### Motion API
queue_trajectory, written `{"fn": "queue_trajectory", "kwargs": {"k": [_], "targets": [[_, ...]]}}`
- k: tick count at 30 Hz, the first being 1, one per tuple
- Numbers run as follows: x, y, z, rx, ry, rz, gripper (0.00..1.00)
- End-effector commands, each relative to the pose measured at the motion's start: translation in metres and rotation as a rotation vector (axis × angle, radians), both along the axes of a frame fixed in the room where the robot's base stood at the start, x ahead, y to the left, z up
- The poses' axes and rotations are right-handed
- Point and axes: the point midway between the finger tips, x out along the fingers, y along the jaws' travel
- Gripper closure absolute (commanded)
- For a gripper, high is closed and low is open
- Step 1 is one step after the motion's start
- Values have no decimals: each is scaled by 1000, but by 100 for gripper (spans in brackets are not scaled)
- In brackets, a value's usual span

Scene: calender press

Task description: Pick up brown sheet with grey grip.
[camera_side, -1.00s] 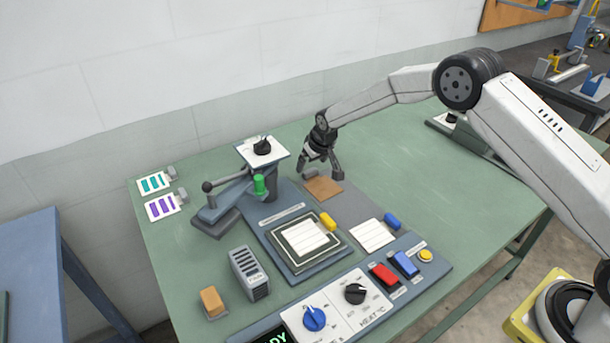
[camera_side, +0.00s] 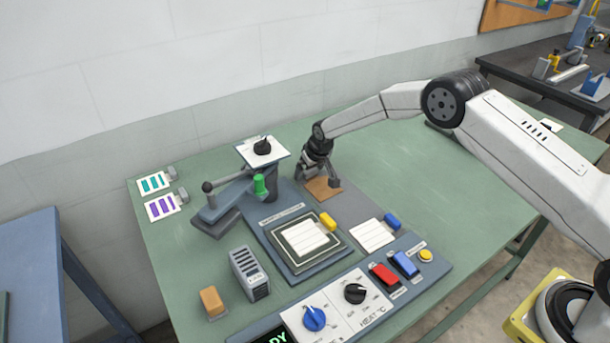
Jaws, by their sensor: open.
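The brown sheet (camera_side: 323,190) lies flat on a grey area of the table, right of the press column. Its grey grip is hidden or not clear behind my gripper. My gripper (camera_side: 319,183) points down at the sheet, with its fingers spread, one over the left back of the sheet and one at its right edge. The jaws are open and hold nothing. I cannot tell whether the fingertips touch the sheet or the table.
In front are a white sheet with yellow grip (camera_side: 303,238), a white sheet with blue grip (camera_side: 372,235) and the control panel (camera_side: 340,304). The green table (camera_side: 420,170) is clear to the right.

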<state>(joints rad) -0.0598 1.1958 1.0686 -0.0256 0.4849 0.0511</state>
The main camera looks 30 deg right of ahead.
Motion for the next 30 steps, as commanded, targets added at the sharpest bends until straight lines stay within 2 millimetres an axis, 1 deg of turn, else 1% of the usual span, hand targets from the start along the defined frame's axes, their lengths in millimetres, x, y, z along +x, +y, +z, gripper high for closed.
{"fn": "queue_trajectory", "kwargs": {"k": [1,2,3,5,6,8,9,20,26,30], "targets": [[0,0,0,0,0,0,10],[0,0,0,0,0,0,19],[0,0,0,0,0,0,32],[0,0,0,0,0,0,51],[0,0,0,0,0,0,64],[0,0,0,0,0,0,83],[0,0,0,0,0,0,89],[0,0,3,0,-1,0,90],[0,0,16,0,-2,0,90],[1,0,34,0,-3,0,90]]}}
